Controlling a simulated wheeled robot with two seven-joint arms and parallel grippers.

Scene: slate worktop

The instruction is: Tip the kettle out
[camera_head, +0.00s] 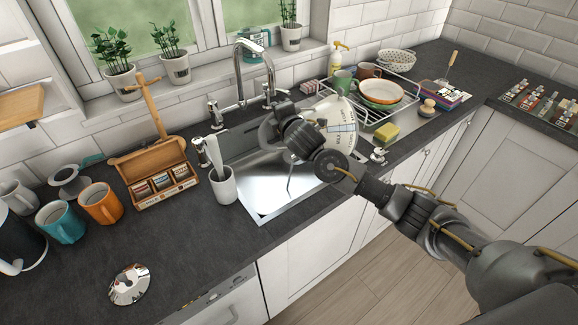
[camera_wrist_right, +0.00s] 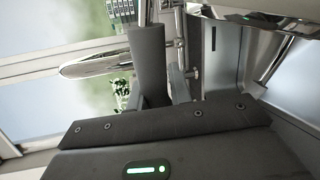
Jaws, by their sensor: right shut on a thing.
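The hold is at the kettle's left side in the head view; the handle is mostly hidden. I cannot tell whether liquid is running out. My left gripper is not in view.
The tap (camera_head: 240,70) stands behind the sink. A white utensil cup (camera_head: 223,186) is at its left rim, a sponge (camera_head: 386,132) and dish rack (camera_head: 401,99) to the right. Mugs (camera_head: 101,203) and a tea box (camera_head: 158,176) are left. A round metal piece (camera_head: 130,285) lies in front.

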